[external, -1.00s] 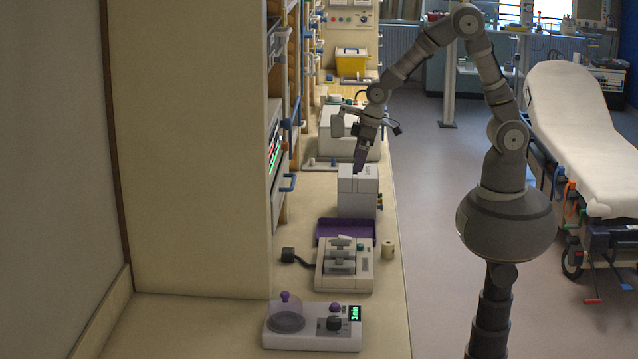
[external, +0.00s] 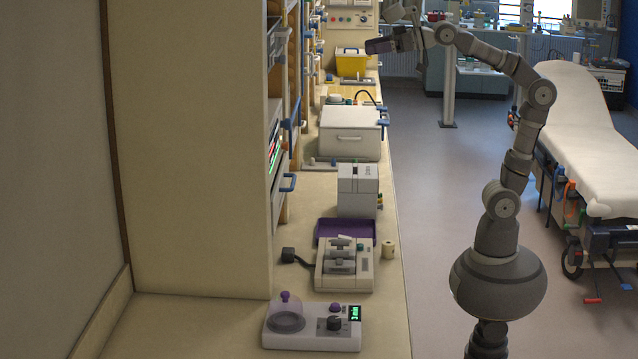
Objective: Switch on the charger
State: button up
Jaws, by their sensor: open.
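No device on the counter carries a label I can read as a charger, so I cannot tell which one it is. One candidate is a grey-white device (external: 345,280) with raised grey parts on top and a dark cable ending in a black plug (external: 288,254) to its left. Another is a white device (external: 290,341) in front, with a clear purple-knobbed dome, a black dial and a lit green display (external: 355,313). My gripper (external: 369,47) is raised high over the far part of the counter, pointing left, with nothing visible in it. Its jaw gap is too small to see.
A white-and-grey box (external: 357,205), a purple tray (external: 320,232) and a white lidded box (external: 349,143) stand along the counter. A yellow bin (external: 351,66) is farther back. Shelving borders the left; a stretcher (external: 580,125) stands right. The aisle floor between is clear.

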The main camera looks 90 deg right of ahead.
jog(key=c, duration=1.1)
jog(key=w+f+p, duration=0.1)
jog(key=w+f, duration=0.1)
jog(key=w+f+g+p, duration=0.1)
jog(key=f, duration=0.1)
jog(key=w+f+g, duration=0.1)
jog(key=w+f, duration=0.1)
jog(key=shift+w+d+f+p, duration=0.15)
jog(key=shift+w+f+p, duration=0.2)
jog(key=shift+f+p, duration=0.05)
grip_shut()
jog(key=w+f+g+p, duration=0.4)
jog(key=w+f, duration=0.1)
jog(key=f, duration=0.7)
jog(key=s+f+g+p, duration=0.2)
jog(key=f+g, duration=0.1)
jog(key=f, duration=0.9)
jog(key=s+d+f+g+p, duration=0.1)
jog(key=s+f+g+p, duration=0.2)
jog(key=f, duration=1)
jog(key=shift+d+g+p, duration=0.3)
jog(key=shift+g, duration=0.2)
